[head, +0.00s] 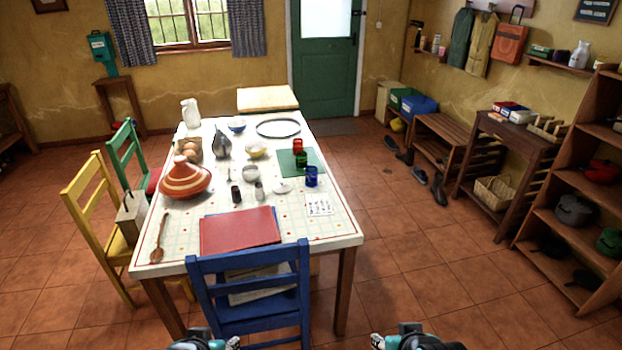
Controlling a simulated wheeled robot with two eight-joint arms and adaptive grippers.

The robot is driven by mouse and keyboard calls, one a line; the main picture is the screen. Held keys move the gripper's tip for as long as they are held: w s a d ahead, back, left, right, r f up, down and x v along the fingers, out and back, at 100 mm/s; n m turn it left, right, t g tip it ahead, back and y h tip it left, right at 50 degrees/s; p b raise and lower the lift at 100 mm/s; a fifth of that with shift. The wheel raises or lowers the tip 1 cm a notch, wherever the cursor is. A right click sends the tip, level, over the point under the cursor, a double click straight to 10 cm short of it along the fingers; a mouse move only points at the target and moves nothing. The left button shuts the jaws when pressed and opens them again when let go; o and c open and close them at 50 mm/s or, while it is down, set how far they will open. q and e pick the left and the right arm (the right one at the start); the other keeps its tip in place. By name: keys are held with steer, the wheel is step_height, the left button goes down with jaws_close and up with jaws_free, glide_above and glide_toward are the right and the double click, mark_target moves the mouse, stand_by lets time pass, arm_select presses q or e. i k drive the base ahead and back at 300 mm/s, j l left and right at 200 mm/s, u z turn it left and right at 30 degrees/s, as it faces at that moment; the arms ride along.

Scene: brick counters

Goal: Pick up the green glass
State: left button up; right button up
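The green glass (302,160) stands on a green mat (287,170) on the right side of the table. A red glass (298,146) stands just behind it and a blue glass (311,177) stands in front of it, to the right. My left gripper (232,343) and my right gripper (378,341) show only partly at the bottom edge, far in front of the table and well away from the glass. Their fingers are too cut off to show whether they are open.
The table (327,228) also holds a striped tagine (185,180), a red folder (238,231), a white pitcher (190,112) and small jars. A blue chair (250,290) blocks its front.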

mark_target(301, 161)
steer(key=i+l+z, duration=0.25)
steer(key=z, duration=0.15)
steer(key=i+l+z, duration=0.6)
steer(key=z, duration=0.2)
steer(key=i+l+z, duration=0.35)
steer(key=i+z, duration=0.4)
steer(key=i+u, duration=0.35)
steer(key=i, duration=0.15)
steer(key=i+l+u, duration=0.15)
steer(key=i+u, duration=0.25)
steer(key=i+j+u, duration=0.2)
steer(key=i+u, duration=0.15)
steer(key=u, duration=0.15)
steer(key=i+j+u, duration=0.1)
steer(key=i+u, duration=0.25)
steer(key=u, duration=0.15)
steer(key=i+u, duration=0.35)
steer(key=u, duration=0.15)
steer(key=i+l+u, duration=0.25)
steer(key=u, duration=0.2)
steer(key=i+j+u, duration=0.15)
steer(key=i+u, duration=0.9)
steer(key=i, duration=0.2)
steer(key=j+u, duration=0.05)
